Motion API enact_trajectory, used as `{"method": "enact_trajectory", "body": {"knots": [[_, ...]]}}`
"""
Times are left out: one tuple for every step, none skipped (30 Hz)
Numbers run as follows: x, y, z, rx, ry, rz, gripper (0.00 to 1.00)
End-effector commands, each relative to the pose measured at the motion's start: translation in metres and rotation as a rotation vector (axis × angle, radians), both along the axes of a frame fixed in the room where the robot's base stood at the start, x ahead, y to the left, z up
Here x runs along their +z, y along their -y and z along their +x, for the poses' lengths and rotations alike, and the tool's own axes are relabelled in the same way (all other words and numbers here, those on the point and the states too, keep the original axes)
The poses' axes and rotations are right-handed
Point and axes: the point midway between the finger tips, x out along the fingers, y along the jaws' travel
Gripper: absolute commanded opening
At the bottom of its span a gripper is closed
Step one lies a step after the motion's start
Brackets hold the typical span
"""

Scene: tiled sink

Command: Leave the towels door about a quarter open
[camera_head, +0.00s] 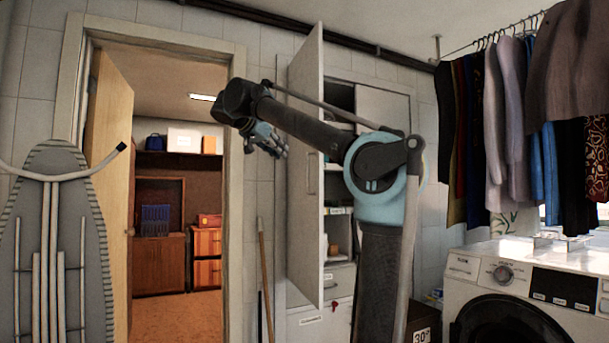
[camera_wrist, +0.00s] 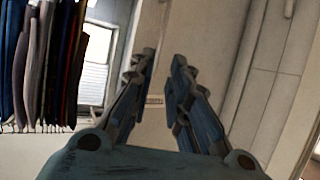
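The tall white cabinet in the middle of the head view has a left door (camera_head: 305,170) standing wide open, seen nearly edge-on. A closed upper right door (camera_head: 384,108) is beside the opening. I cannot read which label says towels. My gripper (camera_head: 280,147) is in front of the left side of the open door, at its upper half; I cannot tell whether it touches. In the wrist view my gripper (camera_wrist: 163,62) has its two fingers apart with nothing between them. A pale panel with a small label (camera_wrist: 154,100) shows behind them.
An ironing board (camera_head: 55,240) and an open wooden room door (camera_head: 110,190) are at the left. A broom handle (camera_head: 265,280) leans near the cabinet. A washing machine (camera_head: 470,300) and hanging clothes (camera_head: 500,120) are at the right.

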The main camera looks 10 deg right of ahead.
Motion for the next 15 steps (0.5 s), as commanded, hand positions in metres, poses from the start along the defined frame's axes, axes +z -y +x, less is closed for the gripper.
{"method": "enact_trajectory", "body": {"knots": [[0.004, -0.003, 0.002, 0.000, 0.011, 0.001, 0.17], [0.005, -0.003, 0.003, -0.001, 0.017, 0.001, 0.17], [0.006, -0.002, 0.004, -0.002, 0.019, 0.001, 0.17], [0.005, -0.001, 0.005, -0.002, 0.021, 0.001, 0.17], [0.005, 0.001, 0.006, -0.003, 0.022, 0.000, 0.17], [0.003, 0.003, 0.009, -0.003, 0.021, 0.001, 0.17], [0.002, 0.005, 0.011, -0.003, 0.021, 0.001, 0.17], [0.000, 0.008, 0.013, -0.004, 0.022, 0.001, 0.17], [-0.002, 0.012, 0.017, -0.005, 0.021, 0.002, 0.17], [-0.004, 0.015, 0.019, -0.004, 0.020, 0.001, 0.17], [-0.006, 0.018, 0.022, -0.004, 0.020, 0.001, 0.17], [-0.008, 0.023, 0.026, -0.005, 0.020, 0.001, 0.17], [-0.010, 0.026, 0.029, -0.005, 0.019, 0.000, 0.17], [-0.012, 0.029, 0.032, -0.004, 0.020, 0.001, 0.17], [-0.014, 0.033, 0.036, -0.004, 0.020, 0.002, 0.17]]}}
